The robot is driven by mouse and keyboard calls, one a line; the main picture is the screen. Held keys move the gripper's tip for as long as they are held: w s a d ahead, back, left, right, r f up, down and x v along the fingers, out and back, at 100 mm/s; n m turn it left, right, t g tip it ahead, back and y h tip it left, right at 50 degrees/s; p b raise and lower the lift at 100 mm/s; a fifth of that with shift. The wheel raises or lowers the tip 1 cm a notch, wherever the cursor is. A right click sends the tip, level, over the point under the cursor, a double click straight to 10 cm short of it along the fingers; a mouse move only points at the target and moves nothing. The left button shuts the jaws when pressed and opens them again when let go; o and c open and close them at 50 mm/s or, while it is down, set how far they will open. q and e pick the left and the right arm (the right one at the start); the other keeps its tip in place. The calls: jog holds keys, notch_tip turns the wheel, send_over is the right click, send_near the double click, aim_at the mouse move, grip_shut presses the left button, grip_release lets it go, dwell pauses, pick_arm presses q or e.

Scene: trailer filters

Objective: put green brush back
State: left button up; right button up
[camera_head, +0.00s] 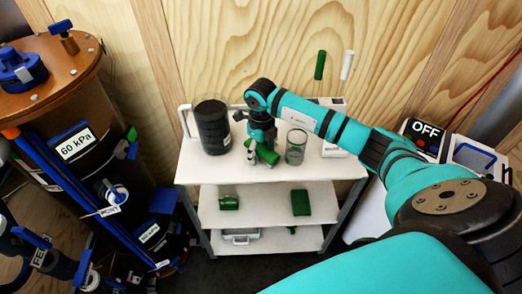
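My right arm reaches from the lower right to the top shelf of a white cart (225,170). My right gripper (257,149) points down just above the shelf, left of a clear greenish glass (296,146). A green object (267,155), possibly the green brush, lies at its fingertips. It is small and partly covered, so I cannot tell whether the fingers are closed on it. A green cylinder (320,65) and a white cylinder (347,65) are at the wooden wall behind the cart. My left gripper is not in view.
A black ribbed cylinder (213,127) stands at the left of the top shelf. The middle shelf holds a green item (229,202) and a green block (301,202). A large filter vessel (70,110) stands left. An OFF panel (424,132) is at the right.

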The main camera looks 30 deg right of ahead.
aim_at(261, 147)
jog(key=shift+r, duration=0.4)
notch_tip(261, 147, up, 12)
jog(key=b, duration=0.1)
jog(key=shift+f, duration=0.2)
dwell(0.4)
